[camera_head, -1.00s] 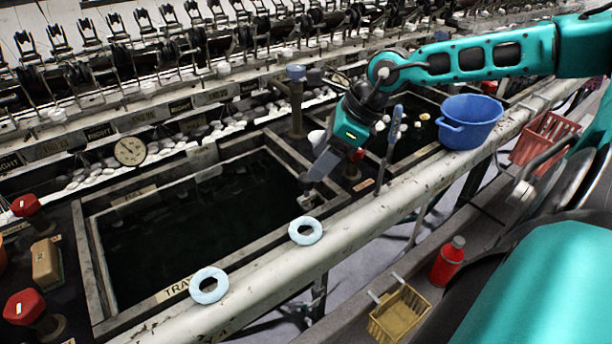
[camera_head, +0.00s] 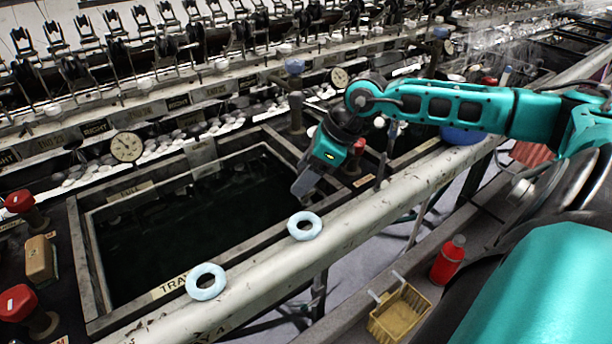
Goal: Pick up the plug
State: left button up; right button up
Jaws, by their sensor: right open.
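I cannot make out the plug for certain; it may be hidden by my right gripper or by the dark water. My right gripper (camera_head: 302,187) is open and points down over the near right corner of the dark basin (camera_head: 87,260), close to the basin's rim. Nothing shows between its fingers. My left gripper is not in view.
Two pale blue rings (camera_head: 206,282) and (camera_head: 304,226) lie on the front rail (camera_head: 255,270). Red-topped valves (camera_head: 20,202) and a tan block (camera_head: 41,260) stand at left. A blue bucket (camera_head: 458,136) is partly behind my arm. A red bottle (camera_head: 448,260) and yellow basket (camera_head: 400,312) are at lower right.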

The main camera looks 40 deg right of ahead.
grip_shut()
dwell(0.6)
